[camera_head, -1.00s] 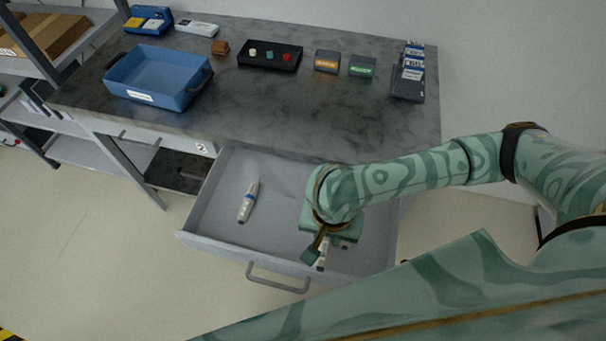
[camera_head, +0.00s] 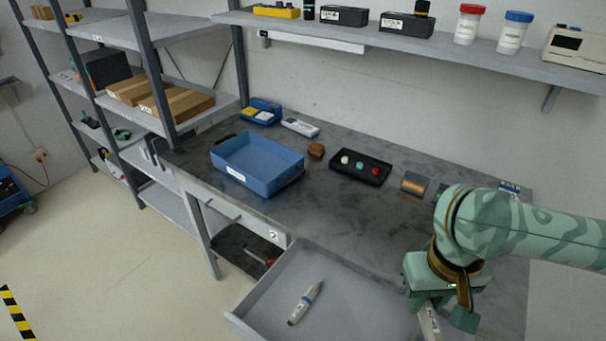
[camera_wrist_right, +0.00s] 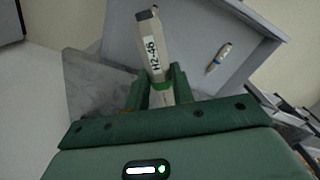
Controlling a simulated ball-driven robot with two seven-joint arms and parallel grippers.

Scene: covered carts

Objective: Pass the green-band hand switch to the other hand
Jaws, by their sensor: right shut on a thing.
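The green-band hand switch (camera_wrist_right: 153,50) is a pale grey stick with a label reading H2-46 and a green band, seen in the right wrist view. My right gripper (camera_wrist_right: 158,88) is shut on it around the green band. In the head view my right gripper (camera_head: 440,305) holds the switch (camera_head: 429,323) over the right part of the open drawer (camera_head: 270,318). A similar hand switch with a blue band (camera_head: 304,304) lies in the drawer; it also shows in the right wrist view (camera_wrist_right: 218,59). My left gripper is not in view.
A blue tray (camera_head: 257,166), a black tray with coloured knobs (camera_head: 360,167), a brown block (camera_head: 316,151) and an orange-labelled box (camera_head: 414,184) stand on the dark worktop (camera_head: 320,205). A shelf (camera_head: 400,43) with bottles runs above. Shelving stands at left.

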